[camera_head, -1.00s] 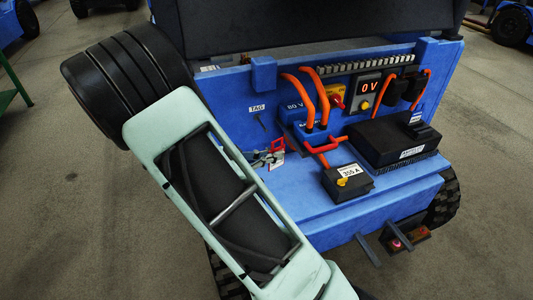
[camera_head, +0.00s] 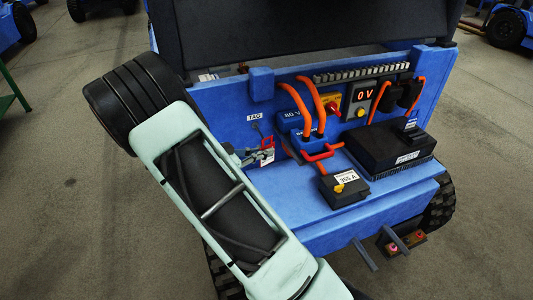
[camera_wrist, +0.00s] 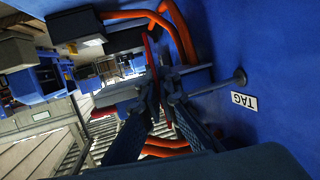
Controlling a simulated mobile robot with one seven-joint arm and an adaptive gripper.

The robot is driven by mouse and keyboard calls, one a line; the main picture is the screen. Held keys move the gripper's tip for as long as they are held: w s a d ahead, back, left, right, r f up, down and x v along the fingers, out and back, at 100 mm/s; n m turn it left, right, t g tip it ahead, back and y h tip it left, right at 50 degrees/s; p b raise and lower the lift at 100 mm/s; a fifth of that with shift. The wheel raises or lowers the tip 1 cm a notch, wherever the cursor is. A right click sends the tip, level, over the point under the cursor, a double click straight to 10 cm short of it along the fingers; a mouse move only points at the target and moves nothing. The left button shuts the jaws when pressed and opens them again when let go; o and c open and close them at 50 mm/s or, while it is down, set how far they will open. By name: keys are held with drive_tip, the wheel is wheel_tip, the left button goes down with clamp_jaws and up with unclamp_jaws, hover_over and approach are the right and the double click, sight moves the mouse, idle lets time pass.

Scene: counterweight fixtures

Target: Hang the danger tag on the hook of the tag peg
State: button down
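The danger tag (camera_head: 268,142) is a small red-and-white piece. My gripper (camera_head: 256,154) is shut on it in front of the blue panel. In the wrist view the tag (camera_wrist: 152,58) shows nearly edge-on as a thin red strip between the fingertips of my gripper (camera_wrist: 160,85). The tag peg (camera_head: 259,128) sticks out of the panel below a white TAG label (camera_head: 254,117). In the head view the tag is just below and right of the peg. In the wrist view the peg (camera_wrist: 238,77) is right of the fingers, apart from the tag. The tag's hole cannot be made out.
A black box marked 355 A (camera_head: 343,190) and a larger black unit (camera_head: 388,147) sit on the blue ledge (camera_head: 300,212).

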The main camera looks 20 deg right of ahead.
drive_tip(key=shift+w+f+b, duration=0.25)
drive_tip(key=shift+w+b, duration=0.1)
drive_tip(key=shift+w, duration=0.25)
drive_tip(key=shift+w+f+b, duration=0.2)
drive_tip(key=shift+w+b, duration=0.15)
drive_tip(key=shift+w, duration=0.3)
drive_tip(key=shift+w+f+b, duration=0.25)
drive_tip(key=shift+w+b, duration=0.1)
drive_tip(key=shift+w, duration=0.25)
drive_tip(key=c, duration=2.1)
unclamp_jaws()
